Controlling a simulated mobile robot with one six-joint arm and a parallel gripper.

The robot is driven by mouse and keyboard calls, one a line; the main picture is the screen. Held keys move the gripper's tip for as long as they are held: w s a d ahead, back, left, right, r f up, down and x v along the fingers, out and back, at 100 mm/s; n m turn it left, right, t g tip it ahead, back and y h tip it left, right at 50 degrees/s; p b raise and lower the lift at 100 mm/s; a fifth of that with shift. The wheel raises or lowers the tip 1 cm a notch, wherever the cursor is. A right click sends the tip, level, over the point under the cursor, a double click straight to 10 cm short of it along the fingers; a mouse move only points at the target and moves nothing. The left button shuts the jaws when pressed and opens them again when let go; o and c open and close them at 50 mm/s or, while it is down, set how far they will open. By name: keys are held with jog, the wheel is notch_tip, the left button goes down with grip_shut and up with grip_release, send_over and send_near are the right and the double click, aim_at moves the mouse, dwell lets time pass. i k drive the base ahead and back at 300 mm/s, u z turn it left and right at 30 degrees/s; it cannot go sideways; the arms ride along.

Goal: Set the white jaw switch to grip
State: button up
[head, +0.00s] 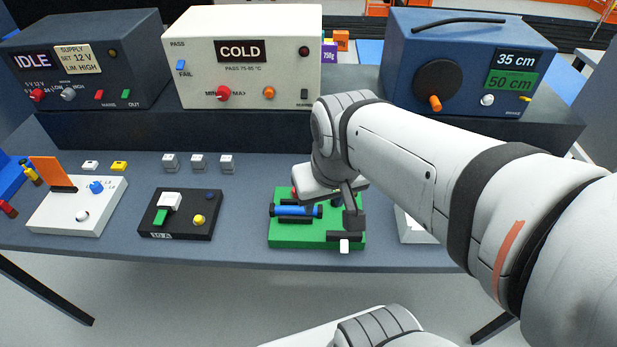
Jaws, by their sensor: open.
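A green fixture board (290,243) sits at the front middle of the bench, with a blue cylinder (297,211) lying across its black holder. A small white lever (344,246) on a black mount at the board's front right edge looks like the jaw switch. It points toward the front, and I cannot read any grip mark beside it. My gripper (350,210) is open and reaches down over the right half of the board, just behind the white lever. It looks empty. My wrist hides the back of the board, and contact with the lever cannot be told.
A black board (180,228) with a green lever and a white board (60,215) with an orange plate stand to the left. Behind are the IDLE supply box (120,60), the cream COLD box (190,50) and a blue box (400,60). Bare bench lies left of the green board.

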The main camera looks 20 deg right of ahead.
aim_at(344, 243)
jog(key=u, duration=0.1)
jog(key=k, duration=1.55)
jog(key=z, duration=0.15)
